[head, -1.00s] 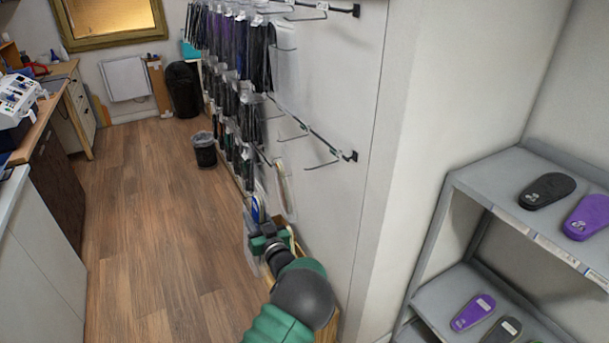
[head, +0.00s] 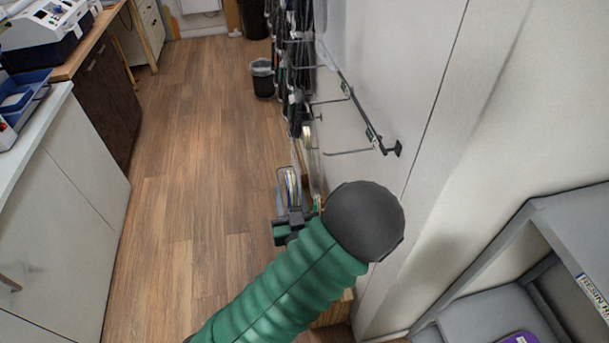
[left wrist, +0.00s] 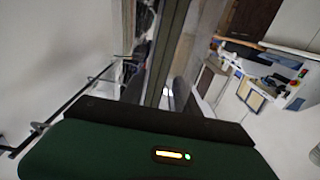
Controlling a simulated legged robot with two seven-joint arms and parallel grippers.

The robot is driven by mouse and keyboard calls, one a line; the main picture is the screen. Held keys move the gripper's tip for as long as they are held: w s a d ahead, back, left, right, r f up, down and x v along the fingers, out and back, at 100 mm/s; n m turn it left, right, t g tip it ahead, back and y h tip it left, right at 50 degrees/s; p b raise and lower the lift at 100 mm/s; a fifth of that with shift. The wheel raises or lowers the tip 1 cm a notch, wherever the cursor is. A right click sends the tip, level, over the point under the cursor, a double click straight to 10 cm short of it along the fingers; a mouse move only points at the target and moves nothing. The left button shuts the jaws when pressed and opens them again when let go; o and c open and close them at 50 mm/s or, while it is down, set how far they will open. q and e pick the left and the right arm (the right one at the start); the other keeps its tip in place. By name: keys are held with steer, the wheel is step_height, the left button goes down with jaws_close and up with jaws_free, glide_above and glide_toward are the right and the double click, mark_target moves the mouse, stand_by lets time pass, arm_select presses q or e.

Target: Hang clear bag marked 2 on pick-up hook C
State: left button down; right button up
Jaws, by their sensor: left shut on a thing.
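My left gripper (head: 290,222) is shut on a clear bag (head: 290,186) with light and coloured strips showing in it. The bag stands up from the jaws, in front of the wall's lower hooks. In the left wrist view a long greyish-brown strip (left wrist: 166,50) rises from the jaws, likely the held bag. The mark 2 is not readable. A bare wire hook (head: 348,152) sticks out from a dark rail on the wall, to the right of the bag and apart from it. I cannot read which hook is C. My right gripper is not in view.
Several filled bags (head: 297,80) hang on hooks farther along the wall. The rail (head: 372,132) also shows in the left wrist view (left wrist: 55,115). A grey shelf unit (head: 500,240) stands at the right.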

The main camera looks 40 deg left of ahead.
arm_select(q)
steer(key=shift+s+r, duration=0.2)
steer(key=shift+s+d+r, duration=0.1)
steer(key=shift+d, duration=0.25)
steer(key=w+d+f+b, duration=0.1)
steer(key=w+d+f, duration=0.1)
steer(key=w+d, duration=0.3)
steer(key=shift+w+d, duration=0.3)
steer(key=shift+w, duration=0.7)
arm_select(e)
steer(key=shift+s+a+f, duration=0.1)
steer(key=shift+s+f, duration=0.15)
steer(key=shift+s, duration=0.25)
arm_select(q)
steer(key=shift+r, duration=0.1)
